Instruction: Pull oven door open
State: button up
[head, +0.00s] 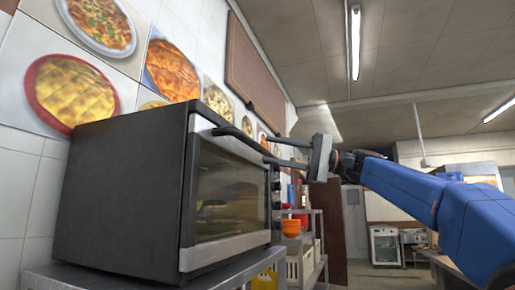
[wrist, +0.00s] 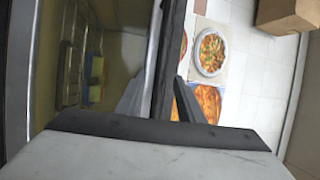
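The oven (head: 120,190) is a dark box with a silver-framed glass door (head: 228,195) that looks shut. Its dark bar handle (head: 238,136) runs along the top of the door. My gripper (head: 269,149) is at the far part of the handle, with its two fingers spread apart, one above the other. In the wrist view, the dark bar of the handle (wrist: 170,45) runs between the fingers of my gripper (wrist: 166,88). The fingers are on either side of it, and I see no clear grip. Whether they touch the bar cannot be told.
The oven stands on a metal table (head: 225,272) against a tiled wall with food pictures (head: 72,92). A shelf rack with an orange pot (head: 291,228) and yellow crates (head: 300,265) stands beyond the oven. The space in front of the door looks free.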

aim_at(261, 148)
jog(key=shift+s+a+r, duration=0.1)
jog(key=shift+a+r, duration=0.15)
jog(key=shift+a, duration=1.05)
jog(key=shift+a+r, duration=0.2)
jog(key=shift+a, duration=1.05)
grip_shut()
